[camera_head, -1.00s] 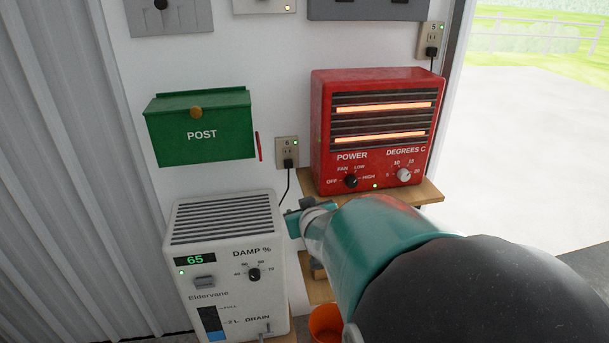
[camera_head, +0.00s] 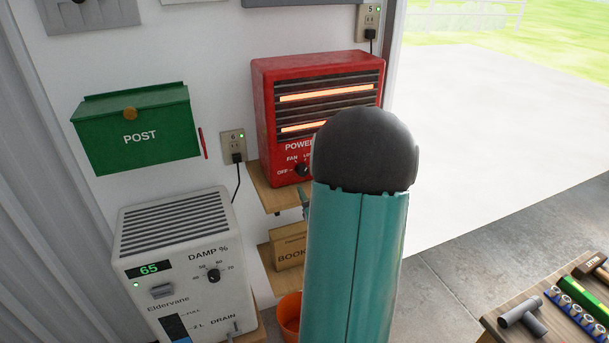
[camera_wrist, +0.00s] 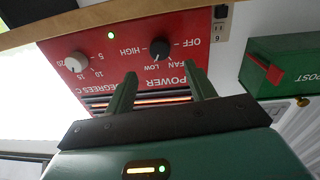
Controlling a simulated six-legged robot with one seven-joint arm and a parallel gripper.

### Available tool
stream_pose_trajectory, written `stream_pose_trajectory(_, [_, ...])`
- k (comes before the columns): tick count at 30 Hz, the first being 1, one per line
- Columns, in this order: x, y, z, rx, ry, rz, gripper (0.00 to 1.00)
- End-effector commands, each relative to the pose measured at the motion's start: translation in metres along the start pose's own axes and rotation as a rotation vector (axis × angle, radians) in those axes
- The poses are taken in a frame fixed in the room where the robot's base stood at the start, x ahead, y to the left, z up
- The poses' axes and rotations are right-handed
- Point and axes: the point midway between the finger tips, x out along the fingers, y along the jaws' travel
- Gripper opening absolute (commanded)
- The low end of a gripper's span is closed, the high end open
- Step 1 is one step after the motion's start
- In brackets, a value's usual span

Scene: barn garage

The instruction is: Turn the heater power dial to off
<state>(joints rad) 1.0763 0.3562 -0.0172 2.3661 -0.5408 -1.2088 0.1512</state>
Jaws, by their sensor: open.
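The red heater (camera_head: 268,95) stands on a wooden shelf with its bars glowing orange. Its black power dial (camera_head: 302,170) shows just left of my arm in the head view. In the upside-down wrist view, the power dial (camera_wrist: 160,49) sits between the OFF and HIGH labels; its light mark seems to face LOW. My gripper (camera_wrist: 159,73) is open and empty. Its two fingers point toward the heater face, one on each side of the dial's line, and contact cannot be seen. In the head view my arm hides most of the gripper and the heater's right part.
The white temperature dial (camera_wrist: 77,62) is beside the power dial. The shelf edge (camera_head: 285,198) runs below the heater. A green post box (camera_head: 140,135), outlet 6 (camera_head: 233,147) and a white dehumidifier (camera_head: 180,245) are to the left. A tool bench (camera_head: 540,320) is at lower right.

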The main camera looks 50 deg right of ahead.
Motion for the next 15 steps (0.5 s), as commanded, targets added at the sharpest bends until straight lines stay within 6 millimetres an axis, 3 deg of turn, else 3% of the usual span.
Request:
stream_pose_trajectory(9, [0.063,-0.001,0.000,0.000,0.000,-0.001,0.55])
stream_pose_trajectory(15, [0.081,-0.001,0.000,0.000,-0.001,-0.002,0.55])
